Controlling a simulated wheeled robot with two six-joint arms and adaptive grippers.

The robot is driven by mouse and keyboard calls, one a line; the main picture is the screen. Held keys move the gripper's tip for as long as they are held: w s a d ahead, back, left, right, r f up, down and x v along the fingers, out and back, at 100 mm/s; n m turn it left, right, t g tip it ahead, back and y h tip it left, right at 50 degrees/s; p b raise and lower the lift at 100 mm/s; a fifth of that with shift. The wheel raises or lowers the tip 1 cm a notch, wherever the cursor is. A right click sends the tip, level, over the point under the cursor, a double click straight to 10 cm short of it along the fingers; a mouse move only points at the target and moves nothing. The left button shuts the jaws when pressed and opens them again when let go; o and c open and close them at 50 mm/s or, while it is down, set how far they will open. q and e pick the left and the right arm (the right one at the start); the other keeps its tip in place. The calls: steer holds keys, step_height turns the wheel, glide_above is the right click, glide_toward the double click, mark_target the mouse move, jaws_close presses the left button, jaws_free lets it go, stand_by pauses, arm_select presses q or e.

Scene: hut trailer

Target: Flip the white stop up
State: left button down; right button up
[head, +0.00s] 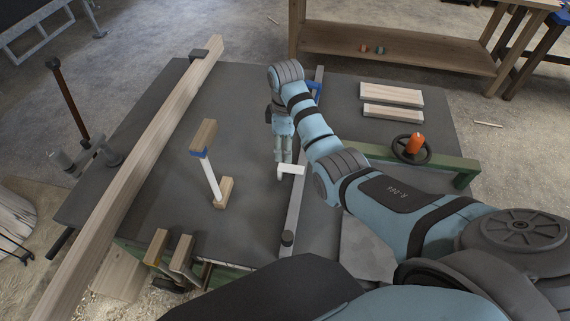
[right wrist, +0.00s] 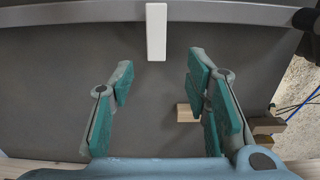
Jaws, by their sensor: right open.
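The white stop (head: 291,169) is a small white bar on the long grey rail (head: 294,207) that runs across the dark table. It sticks out from the rail to the left in the head view. My right gripper (head: 283,157) is just behind the stop in the head view. Its fingers (right wrist: 158,78) are open and empty, with the stop ahead of the gap between them; contact cannot be told. My left gripper is not in view.
A long wooden beam (head: 150,160) lies along the table's left side. A wooden piece with a white rod (head: 212,178) stands left of the stop. Two boards (head: 392,95) and a handwheel with an orange knob (head: 414,147) are at right.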

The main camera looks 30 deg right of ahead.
mark_target(285, 167)
steer(key=f, duration=0.2)
steer(key=f+b, duration=0.1)
steer(key=f, duration=0.2)
steer(key=w+f, duration=0.1)
steer(key=f, duration=0.2)
steer(key=shift+f+b, duration=0.15)
steer(key=shift+b, duration=0.15)
steer(key=shift+f, duration=0.15)
steer(key=shift+s, duration=0.25)
steer(key=shift+c, duration=0.5)
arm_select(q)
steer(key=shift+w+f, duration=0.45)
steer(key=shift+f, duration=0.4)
arm_select(e)
jaws_close()
